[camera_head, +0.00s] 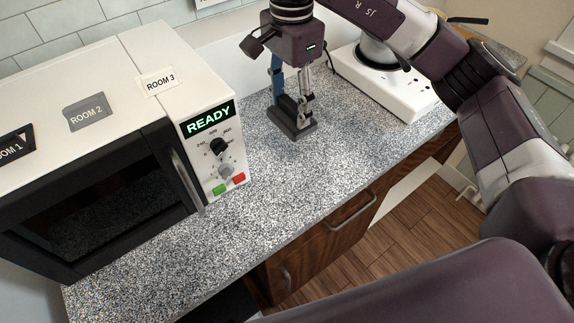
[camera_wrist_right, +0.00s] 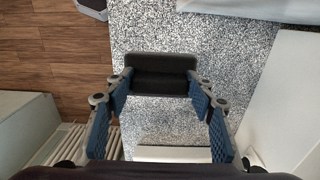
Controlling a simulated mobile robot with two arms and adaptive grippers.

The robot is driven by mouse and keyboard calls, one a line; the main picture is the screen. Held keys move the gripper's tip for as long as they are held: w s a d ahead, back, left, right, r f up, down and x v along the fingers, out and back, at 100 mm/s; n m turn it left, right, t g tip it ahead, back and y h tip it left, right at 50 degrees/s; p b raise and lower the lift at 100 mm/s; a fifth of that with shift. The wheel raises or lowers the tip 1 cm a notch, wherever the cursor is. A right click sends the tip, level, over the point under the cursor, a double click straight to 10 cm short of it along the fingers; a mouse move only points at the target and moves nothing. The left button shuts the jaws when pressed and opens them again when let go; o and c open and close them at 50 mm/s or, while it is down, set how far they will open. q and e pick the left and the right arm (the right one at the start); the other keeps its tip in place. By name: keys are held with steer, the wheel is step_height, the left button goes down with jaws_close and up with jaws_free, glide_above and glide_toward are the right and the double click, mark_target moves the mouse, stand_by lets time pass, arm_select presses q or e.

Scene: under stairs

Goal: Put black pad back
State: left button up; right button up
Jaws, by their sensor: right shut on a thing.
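My right gripper (camera_head: 291,98) is over the speckled counter, pointing down, between the microwave and the white base unit. It is shut on the black pad (camera_head: 293,128), a dark block with a flat lower part. In the right wrist view the black pad (camera_wrist_right: 161,84) lies across the tips of the blue-padded fingers (camera_wrist_right: 160,97). The pad is at or just above the counter; I cannot tell whether it touches. My left gripper is not in view.
A white microwave (camera_head: 142,57) with room labels on top and a READY display stands at the left. A white base unit (camera_head: 385,85) stands at the back right. The counter (camera_head: 265,180) is clear in front of the pad. A drawer handle (camera_head: 350,210) sticks out below its front edge.

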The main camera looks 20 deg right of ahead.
mark_target(292, 127)
step_height(292, 127, down, 6)
steer(key=shift+d+f, duration=0.15)
steer(key=shift+f, duration=0.05)
step_height(292, 127, down, 7)
steer(key=p, duration=0.2)
steer(key=shift+f+p, duration=0.1)
steer(key=shift+p, duration=0.2)
step_height(292, 127, down, 4)
steer(key=shift+r+p, duration=0.15)
steer(key=shift+p, duration=0.45)
steer(key=shift+f, duration=0.2)
steer(key=shift+f+b, duration=0.2)
steer(key=shift+b, duration=0.15)
steer(key=o, duration=1)
steer(key=shift+r, duration=0.1)
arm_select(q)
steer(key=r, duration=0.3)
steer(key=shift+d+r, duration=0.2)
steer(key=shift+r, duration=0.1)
